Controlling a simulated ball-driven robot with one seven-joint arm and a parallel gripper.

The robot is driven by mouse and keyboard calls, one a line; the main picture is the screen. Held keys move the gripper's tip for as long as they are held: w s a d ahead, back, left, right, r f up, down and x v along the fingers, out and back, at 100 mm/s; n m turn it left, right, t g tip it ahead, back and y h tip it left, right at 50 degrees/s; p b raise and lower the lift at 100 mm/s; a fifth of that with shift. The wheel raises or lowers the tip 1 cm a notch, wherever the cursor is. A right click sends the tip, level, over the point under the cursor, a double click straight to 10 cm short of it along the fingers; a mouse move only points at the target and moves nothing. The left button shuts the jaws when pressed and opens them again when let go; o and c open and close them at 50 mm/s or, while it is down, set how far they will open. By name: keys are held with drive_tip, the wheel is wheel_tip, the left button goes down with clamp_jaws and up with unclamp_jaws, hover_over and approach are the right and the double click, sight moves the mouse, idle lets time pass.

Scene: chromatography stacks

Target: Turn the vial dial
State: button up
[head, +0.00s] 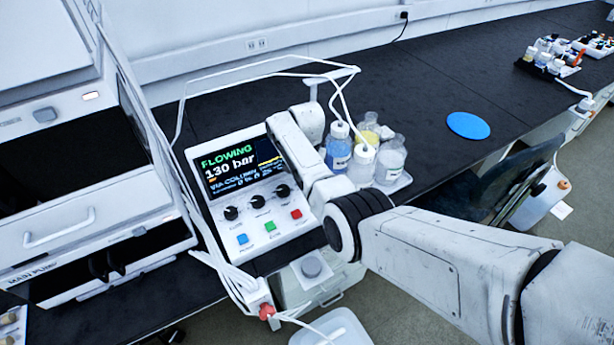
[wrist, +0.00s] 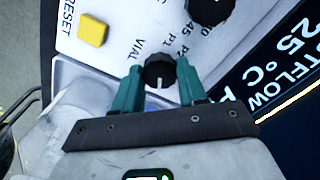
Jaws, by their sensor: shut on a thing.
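In the wrist view, the vial dial (wrist: 160,72) is a round black knob with a white pointer line on its lower side. It sits on a white panel beside printed marks that read VIAL, P1 and P2. My gripper (wrist: 160,82) has its two teal fingers on either side of this knob and is shut on it. In the head view, the control panel (head: 262,228) stands on the black bench with a lit screen (head: 238,165) reading FLOWING 130 bar. My arm hides the gripper and the gripped dial there.
Other black knobs (head: 257,201) and blue, green and red buttons sit on the panel. A yellow RESET button (wrist: 93,30) is near the left finger. Capped bottles (head: 362,160) with tubing stand close behind my arm. A blue disc (head: 468,125) lies on open bench.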

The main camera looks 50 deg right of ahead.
drive_tip(key=m, duration=0.3)
drive_tip(key=shift+w+m, duration=0.1)
drive_tip(key=shift+m, duration=0.2)
drive_tip(key=shift+r+m+b, duration=0.1)
drive_tip(key=shift+m+b, duration=0.4)
drive_tip(key=shift+m, duration=1.5)
drive_tip(key=o, duration=1.1)
drive_tip(key=shift+c, duration=0.2)
wheel_tip(320, 180, up, 11)
drive_tip(key=shift+f, duration=0.2)
